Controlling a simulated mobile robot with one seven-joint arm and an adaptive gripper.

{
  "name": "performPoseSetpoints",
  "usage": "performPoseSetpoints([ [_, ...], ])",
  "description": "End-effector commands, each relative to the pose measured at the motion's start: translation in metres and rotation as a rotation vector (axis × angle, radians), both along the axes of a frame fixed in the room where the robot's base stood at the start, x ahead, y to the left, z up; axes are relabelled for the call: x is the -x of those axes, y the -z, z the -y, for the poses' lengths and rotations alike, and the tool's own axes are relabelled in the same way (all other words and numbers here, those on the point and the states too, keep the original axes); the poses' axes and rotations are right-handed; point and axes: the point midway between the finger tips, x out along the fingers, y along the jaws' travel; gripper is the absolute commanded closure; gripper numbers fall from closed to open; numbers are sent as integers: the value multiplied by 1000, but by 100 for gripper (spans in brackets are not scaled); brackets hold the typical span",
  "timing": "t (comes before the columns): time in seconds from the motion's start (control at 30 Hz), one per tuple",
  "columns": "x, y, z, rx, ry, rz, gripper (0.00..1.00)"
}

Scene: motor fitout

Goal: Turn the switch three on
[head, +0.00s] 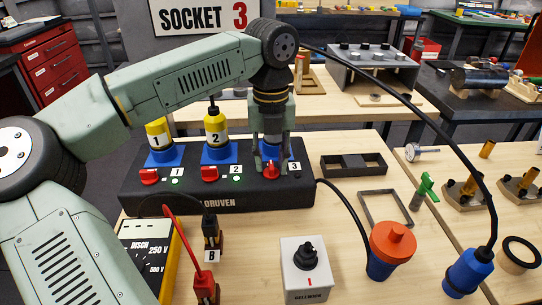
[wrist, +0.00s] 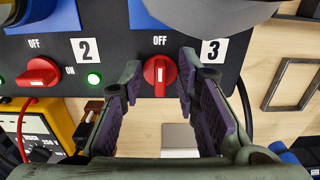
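The red knob of switch three (wrist: 160,75) is on the black panel, beside the "3" label (wrist: 213,51). Its pointer stands upright toward "OFF" in the wrist view. In the head view the knob (head: 270,169) is partly covered by my gripper (head: 273,150). My gripper (wrist: 160,84) is open, one finger on each side of the knob, with visible gaps in the wrist view. The knob of switch two (wrist: 38,73) lies sideways, with a lit green lamp (wrist: 94,79) beside it. Any lamp of switch three is hidden.
Yellow plugs stand in sockets one (head: 158,135) and two (head: 216,124). A sign (head: 203,17) reads "SOCKET 3". A yellow meter (head: 150,255), a white box with a black knob (head: 306,270), an orange-and-blue connector (head: 391,248) and a blue plug (head: 467,273) stand in front.

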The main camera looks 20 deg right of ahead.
Motion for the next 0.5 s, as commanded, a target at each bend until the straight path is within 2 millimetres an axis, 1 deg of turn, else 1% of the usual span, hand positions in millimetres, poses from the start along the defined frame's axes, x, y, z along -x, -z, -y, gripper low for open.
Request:
performPoseSetpoints([
  [0.2, 0, 0, 0, 0, 0, 0, 72],
  [0.5, 0, 0, 0, 0, 0, 1, 92],
])
